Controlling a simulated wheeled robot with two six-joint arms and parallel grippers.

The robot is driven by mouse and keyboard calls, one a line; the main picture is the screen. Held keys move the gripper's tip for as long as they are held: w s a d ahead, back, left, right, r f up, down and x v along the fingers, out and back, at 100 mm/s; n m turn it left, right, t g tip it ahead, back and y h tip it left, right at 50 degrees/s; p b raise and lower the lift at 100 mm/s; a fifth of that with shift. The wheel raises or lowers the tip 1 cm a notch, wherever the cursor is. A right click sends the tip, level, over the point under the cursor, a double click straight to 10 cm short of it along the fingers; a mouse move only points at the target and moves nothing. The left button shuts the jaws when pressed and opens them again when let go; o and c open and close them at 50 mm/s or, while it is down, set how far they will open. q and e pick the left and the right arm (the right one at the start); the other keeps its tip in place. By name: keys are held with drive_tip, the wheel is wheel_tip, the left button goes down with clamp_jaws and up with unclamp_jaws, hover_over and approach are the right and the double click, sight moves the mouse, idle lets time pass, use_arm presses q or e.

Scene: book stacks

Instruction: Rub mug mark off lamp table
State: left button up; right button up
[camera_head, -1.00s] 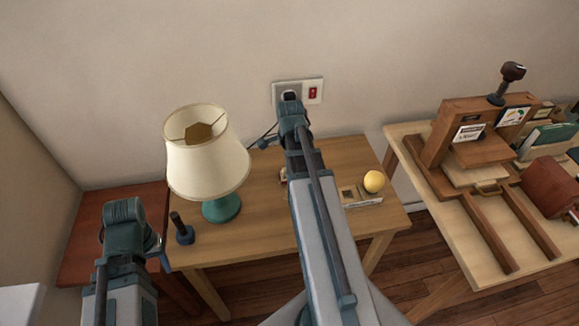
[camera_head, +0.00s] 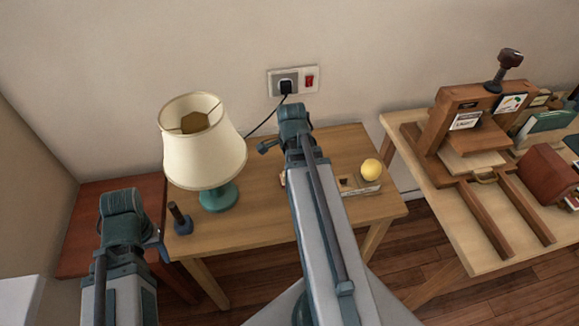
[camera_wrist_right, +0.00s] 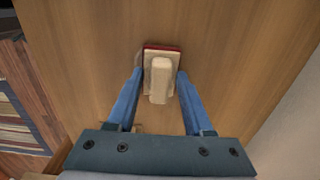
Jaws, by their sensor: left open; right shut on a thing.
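The lamp table (camera_head: 250,222) is a light wooden table against the wall. My right arm reaches over its middle, and its gripper is mostly hidden behind the wrist in the head view. In the right wrist view my right gripper (camera_wrist_right: 161,76) is shut on a pale block with a red edge (camera_wrist_right: 160,80), held over or on the wood; contact is unclear. I cannot make out a mug mark. My left gripper (camera_head: 162,250) is open and empty at the lower left, in front of the red-brown table, its fingers mostly hidden.
A lamp (camera_head: 205,150) with a teal base stands on the table's left. A dark-handled tool (camera_head: 180,218) stands near its front left corner. A yellow ball (camera_head: 370,169) sits at a small tray (camera_head: 362,188) at right. A cord runs to the wall socket (camera_head: 293,82).

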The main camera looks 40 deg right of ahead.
drive_tip(key=shift+r, duration=0.1)
drive_tip(key=shift+w+d, duration=0.35)
drive_tip(key=shift+w, duration=0.35)
drive_tip(key=shift+w+d, duration=0.3)
drive_tip(key=shift+w, duration=0.35)
drive_tip(key=shift+w+d, duration=0.1)
drive_tip(key=shift+w, duration=0.1)
drive_tip(key=shift+w+d, duration=0.4)
drive_tip(key=shift+w, duration=0.4)
drive_tip(key=shift+w+d, duration=0.35)
drive_tip(key=shift+w, duration=0.4)
drive_tip(key=shift+w+d, duration=0.4)
drive_tip(key=shift+w, duration=0.3)
drive_tip(key=shift+w+d, duration=0.35)
drive_tip(key=shift+w, duration=0.35)
